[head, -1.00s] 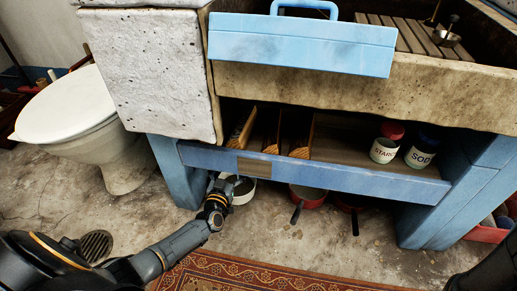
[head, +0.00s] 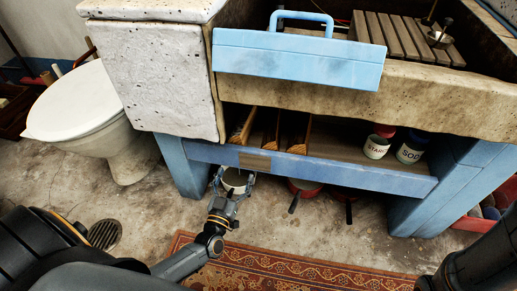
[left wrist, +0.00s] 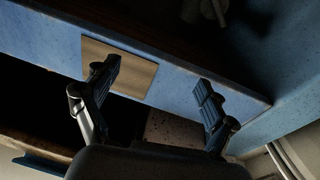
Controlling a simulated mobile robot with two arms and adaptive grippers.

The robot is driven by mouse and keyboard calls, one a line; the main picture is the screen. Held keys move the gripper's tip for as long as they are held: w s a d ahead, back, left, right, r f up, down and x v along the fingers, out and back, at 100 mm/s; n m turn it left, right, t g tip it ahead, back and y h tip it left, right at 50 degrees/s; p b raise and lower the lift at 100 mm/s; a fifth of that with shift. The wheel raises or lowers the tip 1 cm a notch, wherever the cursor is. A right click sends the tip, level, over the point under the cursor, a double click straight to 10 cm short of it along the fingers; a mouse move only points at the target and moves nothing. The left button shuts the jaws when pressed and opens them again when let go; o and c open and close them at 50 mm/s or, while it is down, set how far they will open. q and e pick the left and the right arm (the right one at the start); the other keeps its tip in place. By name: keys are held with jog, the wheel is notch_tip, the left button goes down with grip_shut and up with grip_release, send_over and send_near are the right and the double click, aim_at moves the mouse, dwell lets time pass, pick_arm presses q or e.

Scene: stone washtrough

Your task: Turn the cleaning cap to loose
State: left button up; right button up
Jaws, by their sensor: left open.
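My left gripper (head: 232,180) is open and empty, at the front of the blue lower beam, left of its middle. A white round vessel or fitting (head: 234,182) shows between its fingers in the head view, apparently behind them; I cannot tell whether it is touched. In the left wrist view the open fingers (left wrist: 157,74) lie across the blue beam, beside its tan plate (left wrist: 135,78). A dim pale shape (left wrist: 198,9) shows at the top of that view. I cannot identify the cleaning cap for certain. My right gripper is out of view.
The blue beam (head: 340,175) and left leg (head: 186,168) bound the dark space under the trough (head: 430,100). Red pans (head: 304,188) with dark handles stand to the right. A patterned rug (head: 290,270) lies in front. A toilet (head: 78,105) stands left.

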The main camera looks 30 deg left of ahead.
pick_arm(q)
jog(key=d+r+t+h+p, duration=0.1)
jog(key=d+r, duration=0.3)
jog(key=r, duration=0.5)
jog(key=s+d+r+t+h, duration=0.1)
jog(key=d+r+t, duration=0.2)
jog(key=r, duration=0.5)
jog(key=shift+s+d+r+t+h+p, duration=0.15)
jog(key=shift+d+r+t+h+p, duration=0.2)
jog(key=shift+d, duration=0.55)
